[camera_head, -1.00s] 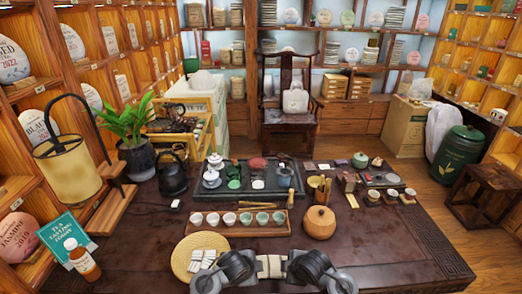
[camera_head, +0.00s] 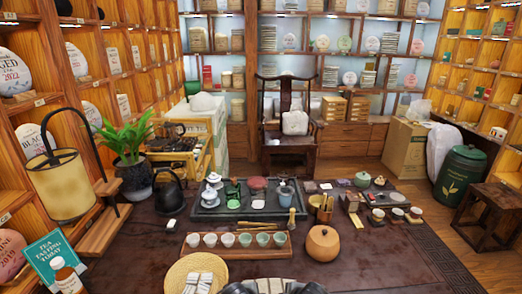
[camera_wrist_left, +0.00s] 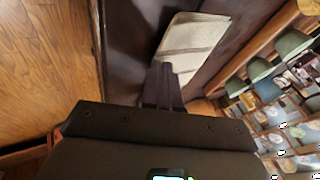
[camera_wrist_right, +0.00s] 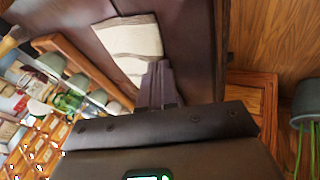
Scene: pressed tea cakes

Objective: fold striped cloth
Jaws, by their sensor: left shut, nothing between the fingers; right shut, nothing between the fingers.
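The pale cream striped cloth (camera_head: 270,287) lies on the dark table at the bottom edge of the head view, mostly cut off.
A round woven mat (camera_head: 175,278) with pale bundles lies just left of the cloth. Behind stand a cup tray (camera_head: 218,253) with several cups and a round wooden jar (camera_head: 322,245).

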